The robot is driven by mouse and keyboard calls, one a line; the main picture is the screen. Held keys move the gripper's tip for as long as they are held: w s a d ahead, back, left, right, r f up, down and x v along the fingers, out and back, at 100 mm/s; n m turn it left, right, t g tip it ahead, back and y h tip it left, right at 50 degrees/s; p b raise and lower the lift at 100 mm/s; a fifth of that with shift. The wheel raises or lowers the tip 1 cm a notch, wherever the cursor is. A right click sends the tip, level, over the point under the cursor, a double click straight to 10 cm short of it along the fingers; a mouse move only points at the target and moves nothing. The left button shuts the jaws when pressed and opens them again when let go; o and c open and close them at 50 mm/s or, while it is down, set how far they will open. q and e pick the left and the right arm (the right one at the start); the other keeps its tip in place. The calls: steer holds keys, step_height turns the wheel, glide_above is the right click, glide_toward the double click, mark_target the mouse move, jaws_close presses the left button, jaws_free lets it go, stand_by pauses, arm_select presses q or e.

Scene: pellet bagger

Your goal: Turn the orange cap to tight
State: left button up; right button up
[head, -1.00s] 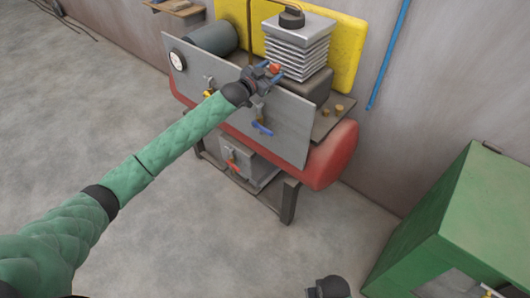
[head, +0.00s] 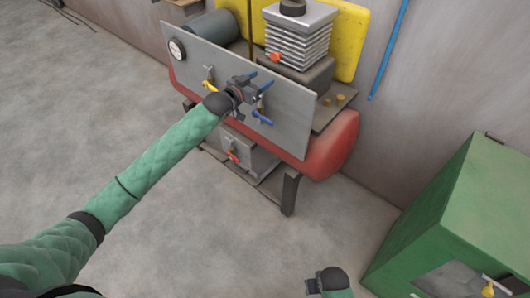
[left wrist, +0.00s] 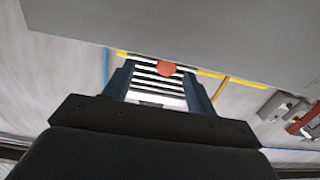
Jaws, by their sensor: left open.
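The orange cap (head: 274,57) is a small round knob at the front of the machine, below the grey bellows stack and behind the top edge of the grey panel. It also shows in the left wrist view (left wrist: 166,69), beyond and between my fingertips. My left gripper (head: 260,80) is open and empty, its two blue fingers pointing toward the cap but apart from it. In the head view it hovers in front of the panel. My right gripper (head: 316,286) shows only partly at the bottom edge; its jaws cannot be made out.
The grey panel (head: 290,128) carries a gauge (head: 177,49), a yellow-handled valve (head: 209,85) and a blue-handled valve (head: 262,118). A red-handled valve (head: 233,156) sits lower. A green cabinet (head: 450,200) stands at the right. The floor at left is clear.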

arm_select(q)
steer(key=s+d+f+n+g+y+b, duration=0.1)
steer(key=s+d+f+g+y+b, duration=0.1)
steer(key=s+f, duration=1.4)
steer(key=shift+s+d+f+n+g+y, duration=0.15)
steer(key=shift+s+d+n+g+y, duration=0.25)
steer(key=shift+s+d+g+y, duration=0.35)
steer(key=shift+a, duration=0.1)
